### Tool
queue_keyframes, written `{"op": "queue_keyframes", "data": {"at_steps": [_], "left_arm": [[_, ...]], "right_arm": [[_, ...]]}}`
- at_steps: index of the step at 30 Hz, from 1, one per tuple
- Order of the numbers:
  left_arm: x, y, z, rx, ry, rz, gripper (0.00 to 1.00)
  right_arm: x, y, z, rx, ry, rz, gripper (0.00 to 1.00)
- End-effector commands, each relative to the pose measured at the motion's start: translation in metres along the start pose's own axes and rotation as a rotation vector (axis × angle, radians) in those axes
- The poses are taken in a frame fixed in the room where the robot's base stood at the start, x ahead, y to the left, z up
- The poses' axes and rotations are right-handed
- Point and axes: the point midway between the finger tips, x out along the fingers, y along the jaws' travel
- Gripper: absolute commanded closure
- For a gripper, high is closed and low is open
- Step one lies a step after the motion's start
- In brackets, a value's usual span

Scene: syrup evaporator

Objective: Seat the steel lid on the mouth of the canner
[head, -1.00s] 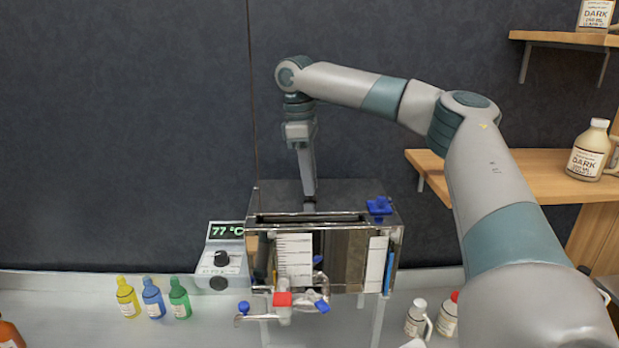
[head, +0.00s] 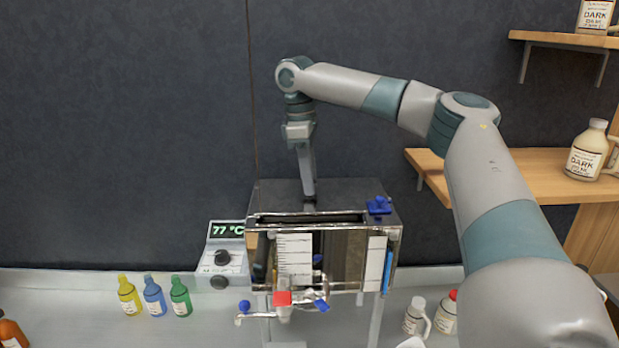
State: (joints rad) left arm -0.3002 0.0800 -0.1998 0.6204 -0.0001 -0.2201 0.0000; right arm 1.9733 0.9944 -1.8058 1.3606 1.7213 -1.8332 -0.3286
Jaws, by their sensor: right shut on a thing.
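The canner (head: 340,258) is a shiny steel box on legs, with a white scale and taps on its front. The steel lid (head: 345,190) is a flat dark reflective plate over the canner's top. A dark open slot shows along the front of the mouth, in front of the lid. My right gripper (head: 309,196) points straight down and is shut on the lid at its small dark knob. I cannot tell whether the lid touches the rim or sits slightly above it. My left gripper is not in view.
A blue valve piece (head: 379,205) sits at the canner's top right corner. A temperature display (head: 227,231) reading 77 °C stands at its left. Yellow, blue (head: 154,296) and green bottles stand on the counter. Jugs (head: 415,315) stand at lower right, below a wooden shelf (head: 500,180).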

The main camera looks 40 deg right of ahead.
Motion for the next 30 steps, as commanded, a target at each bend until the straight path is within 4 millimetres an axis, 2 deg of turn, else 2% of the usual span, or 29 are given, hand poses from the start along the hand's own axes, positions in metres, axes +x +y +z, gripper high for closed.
{"op": "queue_keyframes", "data": {"at_steps": [30], "left_arm": [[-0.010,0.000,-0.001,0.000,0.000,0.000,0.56]], "right_arm": [[0.006,0.000,-0.001,0.000,0.001,0.001,1.00]]}}
